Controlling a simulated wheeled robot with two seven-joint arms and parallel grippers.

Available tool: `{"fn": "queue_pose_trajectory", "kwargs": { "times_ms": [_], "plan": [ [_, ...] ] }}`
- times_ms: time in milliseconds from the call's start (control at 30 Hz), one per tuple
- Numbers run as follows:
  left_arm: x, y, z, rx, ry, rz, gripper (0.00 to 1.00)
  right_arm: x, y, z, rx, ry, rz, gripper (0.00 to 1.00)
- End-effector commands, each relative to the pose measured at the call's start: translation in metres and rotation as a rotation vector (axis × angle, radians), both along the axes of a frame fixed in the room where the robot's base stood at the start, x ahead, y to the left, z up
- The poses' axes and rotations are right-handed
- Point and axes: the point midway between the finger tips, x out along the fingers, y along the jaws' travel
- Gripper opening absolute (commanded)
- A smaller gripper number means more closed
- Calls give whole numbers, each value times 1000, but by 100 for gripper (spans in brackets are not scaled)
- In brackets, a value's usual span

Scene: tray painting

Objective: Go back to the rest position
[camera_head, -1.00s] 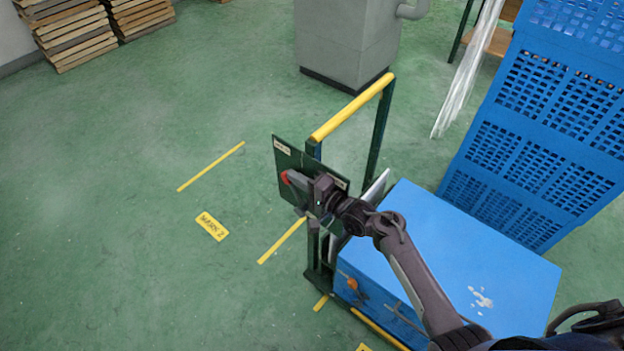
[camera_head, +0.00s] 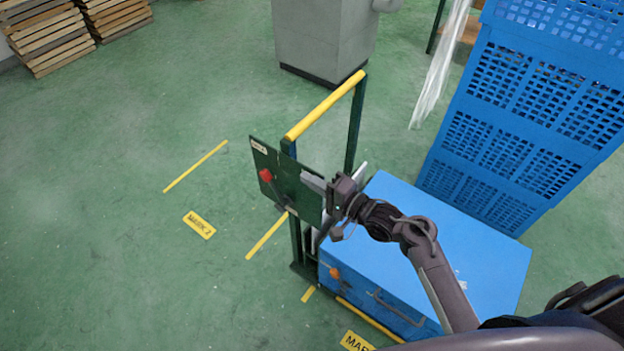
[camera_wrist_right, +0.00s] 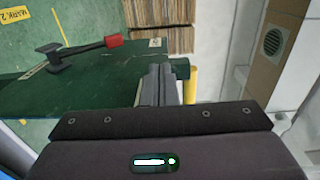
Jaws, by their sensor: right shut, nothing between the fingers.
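My right gripper (camera_head: 308,182) is shut and empty, in front of the dark green panel (camera_head: 258,158) on the cart. A lever with a red knob (camera_head: 265,175) sits on that panel, left of my fingertips and apart from them. In the right wrist view my shut fingers (camera_wrist_right: 158,82) show at the middle, and the red knob (camera_wrist_right: 113,40) lies to their left on the lever. My left gripper is not in view.
The cart has a yellow handle bar (camera_head: 325,107) and a blue box (camera_head: 450,235) under my right arm. Blue crates (camera_head: 530,110) stand at the right, a grey cabinet (camera_head: 322,40) behind. Green floor (camera_head: 90,230) with yellow markings is clear at the left.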

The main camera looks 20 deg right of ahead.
Motion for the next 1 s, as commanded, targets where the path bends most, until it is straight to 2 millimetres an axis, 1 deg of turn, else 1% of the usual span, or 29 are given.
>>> {"fn": "queue_pose_trajectory", "kwargs": {
  "times_ms": [300, 500, 567, 633, 667, 767, 800, 833, 867, 900, 967, 1000],
  "plan": [
    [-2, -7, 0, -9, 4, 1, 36, -1, 0, 0, 0, 0, 0, 0],
    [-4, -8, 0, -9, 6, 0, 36, -1, 0, 0, 0, 0, 0, 0],
    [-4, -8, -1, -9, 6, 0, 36, -1, -1, -4, -7, 4, -3, 0],
    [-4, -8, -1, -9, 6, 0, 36, -2, -2, -18, -37, 14, -13, 0],
    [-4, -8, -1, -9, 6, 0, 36, -4, -2, -29, -59, 22, -21, 0],
    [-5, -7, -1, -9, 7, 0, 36, -13, -6, -82, -181, 64, -51, 0],
    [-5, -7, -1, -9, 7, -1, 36, -20, -8, -108, -249, 85, -60, 0],
    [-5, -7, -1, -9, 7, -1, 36, -27, -10, -130, -306, 104, -64, 0],
    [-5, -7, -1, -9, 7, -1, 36, -36, -12, -152, -363, 122, -65, 0],
    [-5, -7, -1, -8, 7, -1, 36, -49, -15, -181, -442, 149, -60, 0],
    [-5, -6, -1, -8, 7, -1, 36, -70, -20, -221, -559, 187, -42, 0],
    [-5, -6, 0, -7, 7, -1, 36, -87, -22, -247, -637, 212, -23, 0]
  ]
}}
